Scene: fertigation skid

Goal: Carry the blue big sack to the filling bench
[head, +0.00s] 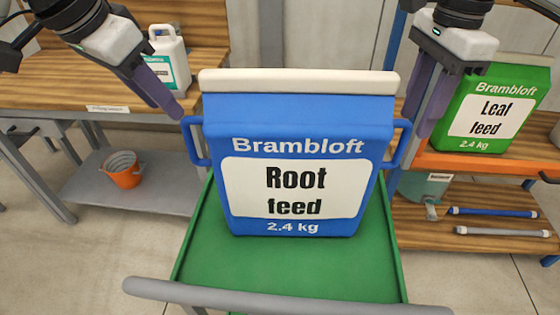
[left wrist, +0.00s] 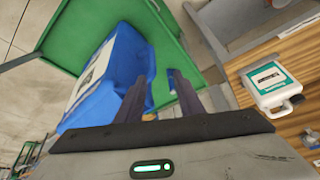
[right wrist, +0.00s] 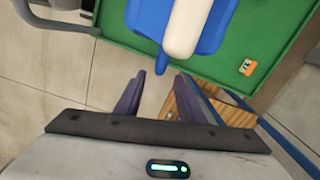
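The blue big sack (head: 290,140), labelled "Root feed", stands upright on a green cart (head: 205,270). It has a white top strip and a blue loop handle on each side. My left gripper (head: 172,108) is near the left handle (head: 192,142), open, its fingers apart in the left wrist view (left wrist: 160,90). My right gripper (head: 428,125) is beside the right handle (head: 402,145), open. In the right wrist view, the handle end (right wrist: 162,62) lies just beyond the gap between the fingers. A wooden bench (head: 60,85) at left has a small label, hard to read.
A white jug (head: 170,58) stands on the left bench; an orange bucket (head: 124,170) is on its lower shelf. At right, a green "Leaf feed" sack (head: 495,105) stands on an orange-edged rack (head: 460,163). The cart's grey handlebar (head: 250,298) crosses in front.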

